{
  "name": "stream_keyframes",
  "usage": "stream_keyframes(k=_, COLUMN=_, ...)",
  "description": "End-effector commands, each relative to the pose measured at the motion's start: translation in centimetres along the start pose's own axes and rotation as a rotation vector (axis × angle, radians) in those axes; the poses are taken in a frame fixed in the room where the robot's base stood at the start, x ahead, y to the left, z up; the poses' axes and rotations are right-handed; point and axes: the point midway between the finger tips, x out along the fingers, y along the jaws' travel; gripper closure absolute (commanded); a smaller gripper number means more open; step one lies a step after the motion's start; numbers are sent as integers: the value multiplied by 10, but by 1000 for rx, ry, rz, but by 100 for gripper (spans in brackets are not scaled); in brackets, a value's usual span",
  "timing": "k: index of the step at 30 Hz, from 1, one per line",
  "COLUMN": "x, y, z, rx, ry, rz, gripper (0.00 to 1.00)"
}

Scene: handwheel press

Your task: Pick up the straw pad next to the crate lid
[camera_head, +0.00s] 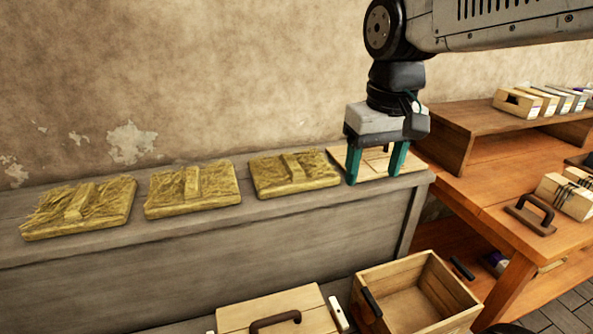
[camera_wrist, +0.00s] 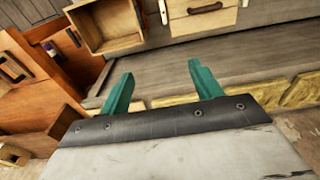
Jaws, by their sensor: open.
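Three yellow straw pads lie in a row on the grey ledge. The rightmost straw pad (camera_head: 295,175) is beside a flat pale wooden crate lid (camera_head: 374,157) with a dark handle. My gripper (camera_head: 376,172) is open and empty, its teal fingers pointing down over the lid, right of that pad. The fingers partly hide the lid. In the wrist view, my gripper (camera_wrist: 161,82) shows both fingers apart, with a straw edge (camera_wrist: 178,98) behind and between them. I cannot tell whether the fingertips touch the lid.
The middle pad (camera_head: 192,190) and left pad (camera_head: 80,207) lie further left on the ledge (camera_head: 250,225). An open wooden crate (camera_head: 415,292) and a closed one with a handle (camera_head: 277,311) stand lower in front. An orange wooden workbench (camera_head: 480,180) is at the right. A plastered wall rises behind.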

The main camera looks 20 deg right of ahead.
Motion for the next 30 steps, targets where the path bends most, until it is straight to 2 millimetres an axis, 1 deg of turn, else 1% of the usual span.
stream_keyframes(k=1, x=-2, y=0, z=-29, rx=1, ry=-12, rz=0, gripper=36)
stream_keyframes(k=2, x=-3, y=-1, z=-45, rx=2, ry=-15, rz=0, gripper=36)
stream_keyframes(k=3, x=-3, y=-2, z=-66, rx=2, ry=-20, rz=0, gripper=36)
stream_keyframes(k=5, x=-1, y=-3, z=-98, rx=2, ry=-27, rz=-1, gripper=36)
stream_keyframes(k=6, x=2, y=-5, z=-119, rx=2, ry=-32, rz=-1, gripper=36)
stream_keyframes(k=8, x=8, y=-7, z=-150, rx=1, ry=-39, rz=-1, gripper=36)
stream_keyframes(k=9, x=14, y=-8, z=-171, rx=1, ry=-43, rz=-1, gripper=36)
stream_keyframes(k=11, x=25, y=-11, z=-202, rx=1, ry=-51, rz=-1, gripper=36)
stream_keyframes(k=12, x=33, y=-13, z=-222, rx=1, ry=-55, rz=-1, gripper=36)
stream_keyframes(k=14, x=48, y=-16, z=-251, rx=1, ry=-62, rz=-1, gripper=36)
stream_keyframes(k=15, x=59, y=-18, z=-268, rx=1, ry=-67, rz=-1, gripper=36)
stream_keyframes(k=18, x=86, y=-23, z=-307, rx=0, ry=-75, rz=-1, gripper=36)
stream_keyframes(k=21, x=110, y=-27, z=-335, rx=0, ry=-82, rz=-1, gripper=36)
stream_keyframes(k=24, x=127, y=-29, z=-353, rx=0, ry=-86, rz=-1, gripper=36)
stream_keyframes(k=27, x=138, y=-30, z=-362, rx=-1, ry=-88, rz=-1, gripper=36)
stream_keyframes(k=30, x=148, y=-31, z=-365, rx=0, ry=-88, rz=-1, gripper=36)
